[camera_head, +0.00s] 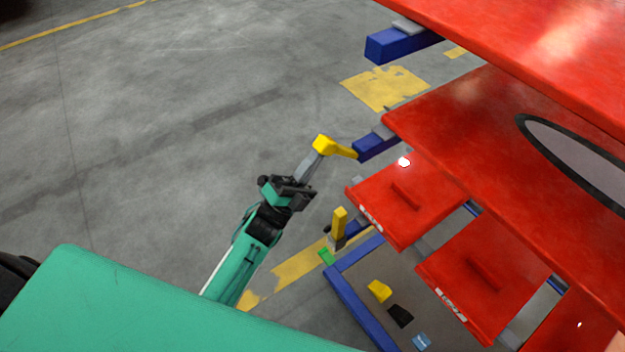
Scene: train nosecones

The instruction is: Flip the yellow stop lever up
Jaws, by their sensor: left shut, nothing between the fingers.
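A yellow stop lever (333,147) is at the end of a blue beam (376,147) that sticks out from under a red panel. It shows as a bent yellow piece, with its thin arm pointing right towards the beam. My left gripper (308,167) is shut, with nothing held, and its grey tip is right at the lever's lower left side. I cannot tell whether they touch. A second yellow lever (339,222) stands upright at the end of a lower blue beam, below and right of my gripper. My right gripper is not in view.
Red nosecone panels (480,130) overhang the right side. A grey tray with a blue edge (352,296) holds a yellow block (379,291), a black block (400,316) and a blue block (421,341). Open grey floor (180,110) lies to the left.

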